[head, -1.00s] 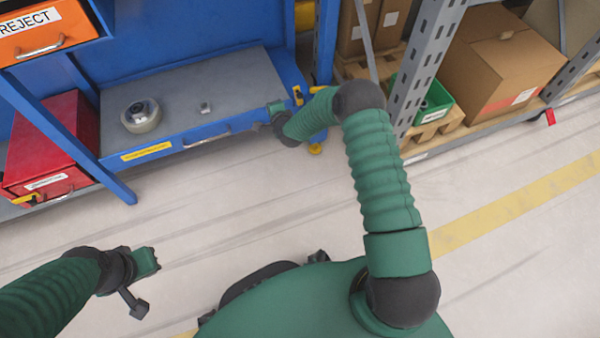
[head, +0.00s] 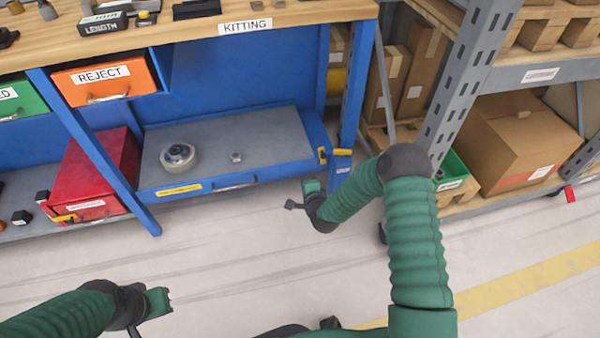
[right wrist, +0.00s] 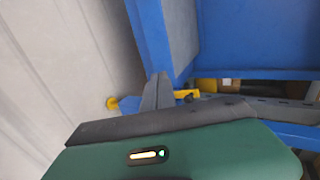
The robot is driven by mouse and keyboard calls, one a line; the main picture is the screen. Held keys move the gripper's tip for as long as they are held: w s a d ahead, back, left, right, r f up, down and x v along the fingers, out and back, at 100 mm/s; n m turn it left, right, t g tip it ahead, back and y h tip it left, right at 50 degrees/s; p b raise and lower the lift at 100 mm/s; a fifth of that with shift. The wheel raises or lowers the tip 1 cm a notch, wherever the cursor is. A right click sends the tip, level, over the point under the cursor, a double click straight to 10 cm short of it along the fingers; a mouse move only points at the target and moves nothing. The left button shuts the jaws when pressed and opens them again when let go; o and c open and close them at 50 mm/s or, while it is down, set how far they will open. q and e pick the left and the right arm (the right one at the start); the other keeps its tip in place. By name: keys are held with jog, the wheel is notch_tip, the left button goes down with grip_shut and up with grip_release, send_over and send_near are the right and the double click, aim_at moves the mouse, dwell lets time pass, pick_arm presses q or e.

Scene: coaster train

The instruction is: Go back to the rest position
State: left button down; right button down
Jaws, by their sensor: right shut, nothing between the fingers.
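My right gripper (head: 312,188) hangs in front of the lower shelf of the blue workbench, near its right leg. It is shut and empty; its dark fingers (right wrist: 158,92) show together in the right wrist view, with the blue bench frame behind. My left gripper (head: 158,302) is low at the lower left of the head view, over the floor. Its fingertips are small and turned, so I cannot tell its opening. I see nothing held in it.
The blue workbench (head: 240,62) has an orange REJECT drawer (head: 105,80), a red box (head: 95,170) and a tape roll (head: 178,156) on its lower shelf. A grey rack post (head: 470,85) with a cardboard box (head: 520,135) stands right. The floor in front is clear.

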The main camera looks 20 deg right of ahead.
jog(key=shift+s+r, duration=0.15)
jog(key=s+a+r+n+g+y, duration=0.2)
jog(key=s+a+r+n, duration=0.25)
jog(key=n, duration=0.25)
jog(key=s+a+r+n+g+p, duration=0.1)
jog(key=s+r+n+g, duration=0.35)
jog(key=s, duration=0.75)
jog(key=s+a+r+n+g+p, duration=0.1)
jog(key=s+r+n+g, duration=0.1)
jog(key=s+r+n, duration=0.75)
notch_tip(320, 180, up, 36)
jog(key=s+m+p, duration=0.1)
jog(key=s+p, duration=0.2)
jog(key=p, duration=3.5)
jog(key=shift+g, duration=0.35)
